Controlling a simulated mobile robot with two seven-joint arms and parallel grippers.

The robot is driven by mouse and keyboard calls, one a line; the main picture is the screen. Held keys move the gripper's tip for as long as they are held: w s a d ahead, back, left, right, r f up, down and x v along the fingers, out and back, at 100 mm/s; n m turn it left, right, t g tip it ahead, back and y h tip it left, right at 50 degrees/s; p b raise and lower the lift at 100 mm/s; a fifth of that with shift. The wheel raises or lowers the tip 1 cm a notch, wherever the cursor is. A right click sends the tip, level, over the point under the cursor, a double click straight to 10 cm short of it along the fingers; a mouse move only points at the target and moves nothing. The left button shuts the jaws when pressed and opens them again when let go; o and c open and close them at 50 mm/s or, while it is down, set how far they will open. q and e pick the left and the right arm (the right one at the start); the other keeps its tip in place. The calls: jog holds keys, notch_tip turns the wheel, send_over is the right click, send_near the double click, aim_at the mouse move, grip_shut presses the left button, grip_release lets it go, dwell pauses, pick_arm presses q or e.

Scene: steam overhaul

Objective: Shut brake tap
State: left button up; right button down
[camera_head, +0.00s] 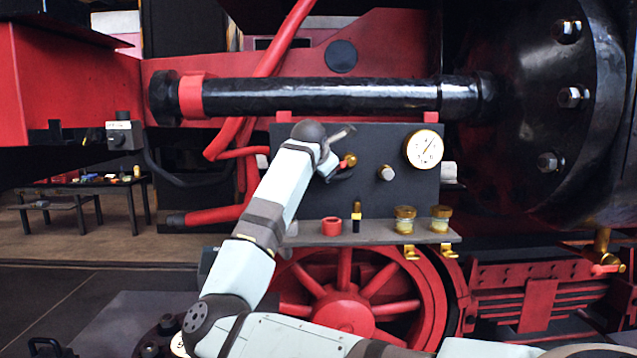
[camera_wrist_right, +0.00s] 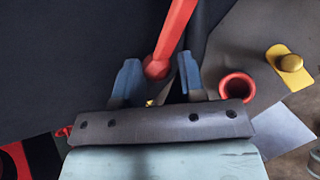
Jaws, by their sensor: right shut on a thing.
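My right gripper (camera_head: 338,163) is at the dark panel (camera_head: 391,190), left of the pressure gauge. A brass tap with a red part (camera_head: 349,160) shows just beside its fingers. In the right wrist view, a red lever (camera_wrist_right: 175,35) with a rounded red end runs down between the two blue-grey fingers of this gripper (camera_wrist_right: 158,78). The gripper is shut on the lever; the exact contact is partly hidden by the fingers. My wrist hides part of the tap in the head view. My left gripper is not in view.
A shelf (camera_head: 375,236) below the panel carries a red cup (camera_head: 332,227), which also shows in the wrist view (camera_wrist_right: 237,87), and brass-lidded jars (camera_head: 404,218). A gauge (camera_head: 424,149) and a pale knob (camera_head: 386,173) are to the right. A black pipe (camera_head: 330,97) crosses above.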

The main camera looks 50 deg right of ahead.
jog(key=shift+w+r+m+t+y+b, duration=0.1)
jog(key=shift+r+m+t+y+b, duration=0.3)
jog(key=shift+r, duration=0.5)
jog(key=shift+r+m+t+y+b, duration=0.3)
jog(key=shift+r+m+t+b, duration=0.2)
jog(key=shift+r, duration=0.45)
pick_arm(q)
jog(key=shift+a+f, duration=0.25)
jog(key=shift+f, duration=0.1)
pick_arm(e)
jog(key=shift+t, duration=0.3)
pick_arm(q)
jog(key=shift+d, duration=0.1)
pick_arm(e)
jog(key=shift+r, duration=0.15)
jog(key=c, duration=0.8)
grip_release()
jog(key=shift+c, duration=0.2)
jog(key=shift+w+y, duration=0.1)
jog(key=shift+y, duration=0.2)
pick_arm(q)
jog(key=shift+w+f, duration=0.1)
pick_arm(e)
jog(key=shift+f, duration=0.2)
jog(key=shift+f, duration=0.1)
